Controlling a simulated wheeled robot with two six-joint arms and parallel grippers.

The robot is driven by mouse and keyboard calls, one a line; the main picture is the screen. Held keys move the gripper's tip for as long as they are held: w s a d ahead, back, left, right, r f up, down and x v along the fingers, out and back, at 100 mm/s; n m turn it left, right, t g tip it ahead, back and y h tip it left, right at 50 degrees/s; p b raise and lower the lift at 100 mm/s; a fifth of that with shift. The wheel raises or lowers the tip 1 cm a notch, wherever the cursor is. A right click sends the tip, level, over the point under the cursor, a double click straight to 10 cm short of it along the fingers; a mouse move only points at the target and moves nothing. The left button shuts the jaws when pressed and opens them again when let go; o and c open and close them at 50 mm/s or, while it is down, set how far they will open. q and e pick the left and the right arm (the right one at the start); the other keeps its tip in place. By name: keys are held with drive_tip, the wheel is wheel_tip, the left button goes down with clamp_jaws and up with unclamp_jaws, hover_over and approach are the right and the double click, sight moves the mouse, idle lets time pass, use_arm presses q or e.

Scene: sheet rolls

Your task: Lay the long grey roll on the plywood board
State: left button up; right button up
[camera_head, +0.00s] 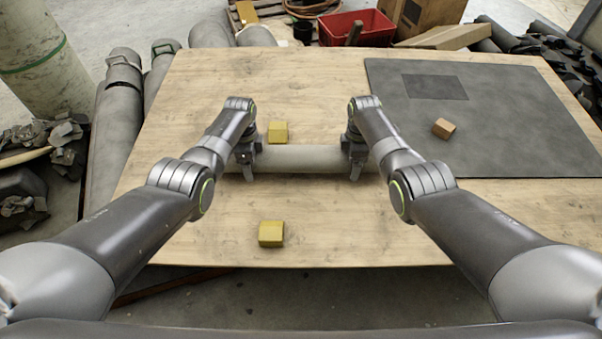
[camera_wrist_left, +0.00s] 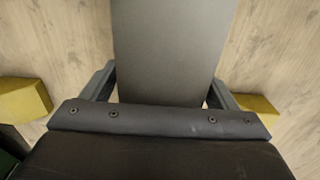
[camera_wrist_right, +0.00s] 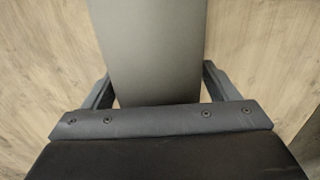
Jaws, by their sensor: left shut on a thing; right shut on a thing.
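The long grey roll (camera_head: 300,158) lies left to right over the plywood board (camera_head: 190,240), between my two grippers. My left gripper (camera_head: 247,172) is shut on the roll near its left end, and my right gripper (camera_head: 355,172) is shut on it near its right end. The roll runs between the fingers in the left wrist view (camera_wrist_left: 170,50) and in the right wrist view (camera_wrist_right: 150,50). I cannot tell whether the roll touches the board or is held just above it.
A yellow block (camera_head: 278,132) stands behind the roll and another yellow block (camera_head: 271,234) in front of it. A dark grey mat (camera_head: 520,130) covers the board's right part, with a small brown block (camera_head: 444,128) on it. A red bin (camera_head: 350,22) stands beyond the board.

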use_arm(q)
drive_tip(key=shift+w+f+b, duration=0.1)
drive_tip(key=shift+f+b, duration=0.55)
drive_tip(key=shift+b, duration=0.05)
use_arm(e)
drive_tip(key=shift+w+f, duration=0.1)
drive_tip(key=shift+f, duration=0.55)
use_arm(q)
drive_tip(key=o, duration=1.8)
use_arm(e)
drive_tip(key=o, duration=1.8)
use_arm(q)
drive_tip(key=shift+o, duration=0.9)
drive_tip(key=shift+s+r, duration=0.1)
drive_tip(key=shift+s, duration=0.15)
use_arm(e)
drive_tip(key=shift+o, duration=0.9)
drive_tip(key=shift+s+r, duration=0.1)
drive_tip(key=shift+s, duration=0.15)
use_arm(q)
drive_tip(key=shift+w, duration=0.1)
drive_tip(key=shift+r, duration=0.1)
use_arm(e)
drive_tip(key=shift+w, duration=0.1)
use_arm(q)
wheel_tip(320, 180, up, 12)
drive_tip(key=shift+f, duration=0.15)
use_arm(e)
wheel_tip(320, 180, up, 12)
drive_tip(key=shift+f, duration=0.1)
